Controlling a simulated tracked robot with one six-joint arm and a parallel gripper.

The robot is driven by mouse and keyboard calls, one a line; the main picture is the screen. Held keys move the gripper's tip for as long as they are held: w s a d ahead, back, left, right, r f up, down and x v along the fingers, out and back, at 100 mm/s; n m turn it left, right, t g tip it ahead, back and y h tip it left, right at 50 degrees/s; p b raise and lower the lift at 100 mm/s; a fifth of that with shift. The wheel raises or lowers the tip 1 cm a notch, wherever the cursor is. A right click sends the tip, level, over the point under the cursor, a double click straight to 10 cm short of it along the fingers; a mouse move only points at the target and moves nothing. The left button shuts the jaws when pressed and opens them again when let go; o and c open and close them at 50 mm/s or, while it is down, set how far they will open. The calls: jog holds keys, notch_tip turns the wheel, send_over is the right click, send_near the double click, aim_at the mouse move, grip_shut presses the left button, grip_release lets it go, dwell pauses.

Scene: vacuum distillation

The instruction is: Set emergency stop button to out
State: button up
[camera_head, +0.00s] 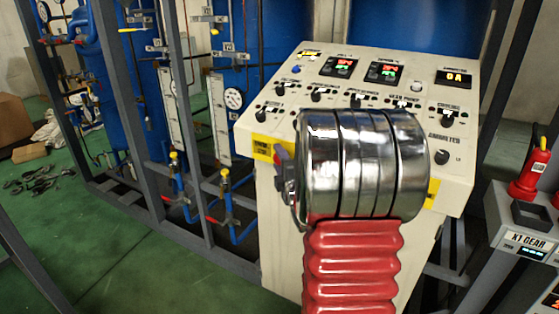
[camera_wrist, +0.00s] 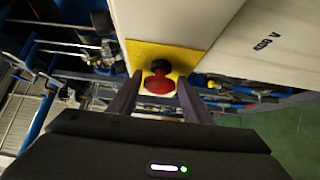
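The emergency stop button (camera_wrist: 159,84) is a red knob on a black collar, mounted on a yellow plate (camera_wrist: 150,53) on the cream console. In the wrist view it lies between the two dark fingers of my gripper (camera_wrist: 160,80). The fingers are apart, one on each side of the knob, and I cannot tell whether either touches it. In the head view my arm covers the middle of the console front (camera_head: 270,200).
The console top carries red and green displays (camera_head: 383,71) and several black knobs. Blue tanks (camera_head: 180,100) and piping in a grey steel frame stand to the left. A grey unit (camera_head: 525,222) with a red device (camera_head: 530,176) is at the right. Green floor (camera_head: 110,250) is open at lower left.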

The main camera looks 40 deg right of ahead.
jog(key=shift+f, duration=0.1)
grip_shut()
jog(key=shift+s+a, duration=0.3)
jog(key=shift+a, duration=0.65)
jog(key=shift+c, duration=1)
grip_release()
jog(key=shift+f, duration=0.1)
jog(key=o, duration=0.4)
jog(key=shift+d, duration=0.1)
jog(key=shift+s, duration=0.1)
